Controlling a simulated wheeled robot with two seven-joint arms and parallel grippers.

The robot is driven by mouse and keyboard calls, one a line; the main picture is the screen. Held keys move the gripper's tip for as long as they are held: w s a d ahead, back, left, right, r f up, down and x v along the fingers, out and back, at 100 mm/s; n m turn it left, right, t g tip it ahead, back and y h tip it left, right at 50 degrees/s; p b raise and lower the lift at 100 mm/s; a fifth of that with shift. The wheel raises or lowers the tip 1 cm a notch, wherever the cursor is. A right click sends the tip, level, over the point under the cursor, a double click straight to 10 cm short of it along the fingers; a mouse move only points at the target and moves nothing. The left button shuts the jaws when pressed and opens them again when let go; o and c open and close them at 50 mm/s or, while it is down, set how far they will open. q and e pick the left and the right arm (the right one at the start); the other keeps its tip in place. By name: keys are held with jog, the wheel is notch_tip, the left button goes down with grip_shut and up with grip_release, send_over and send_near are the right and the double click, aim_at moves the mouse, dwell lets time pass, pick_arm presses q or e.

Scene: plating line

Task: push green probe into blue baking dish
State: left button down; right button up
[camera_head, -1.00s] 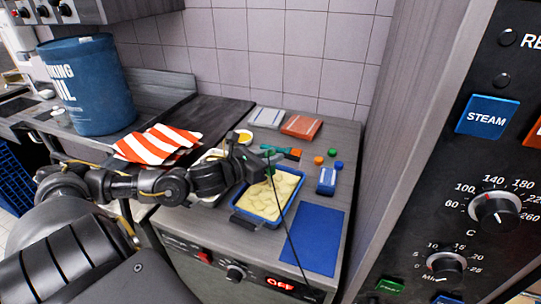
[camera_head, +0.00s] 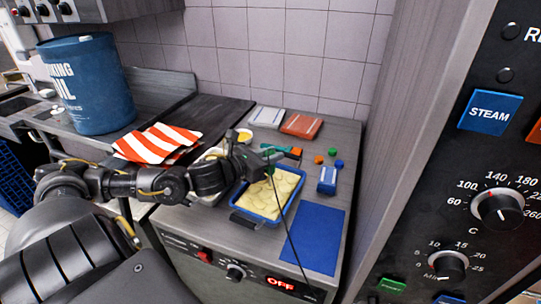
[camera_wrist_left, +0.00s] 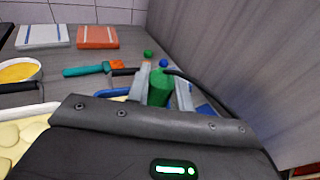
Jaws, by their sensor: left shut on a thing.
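The blue baking dish (camera_head: 240,217) stands on the counter and holds pale yellow, lumpy food. My left gripper (camera_head: 272,158) is over the far part of the dish, above the food. It is shut on the green probe (camera_wrist_left: 158,88), whose thick green handle shows between the fingers in the left wrist view. A dark cable runs from the probe down across the dish and counter front in the head view. The probe's lower end is hidden, so I cannot tell whether it touches the food. My right gripper is not in view.
A blue mat (camera_head: 312,240) lies right of the dish, with a small blue block-like item (camera_head: 327,180) behind it. A striped cloth (camera_head: 158,143) and blue oil drum (camera_head: 86,85) are at left.

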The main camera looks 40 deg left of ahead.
pick_arm(q)
jog(key=shift+f+b, duration=1.8)
jog(key=shift+b, duration=0.5)
dwell(5.7)
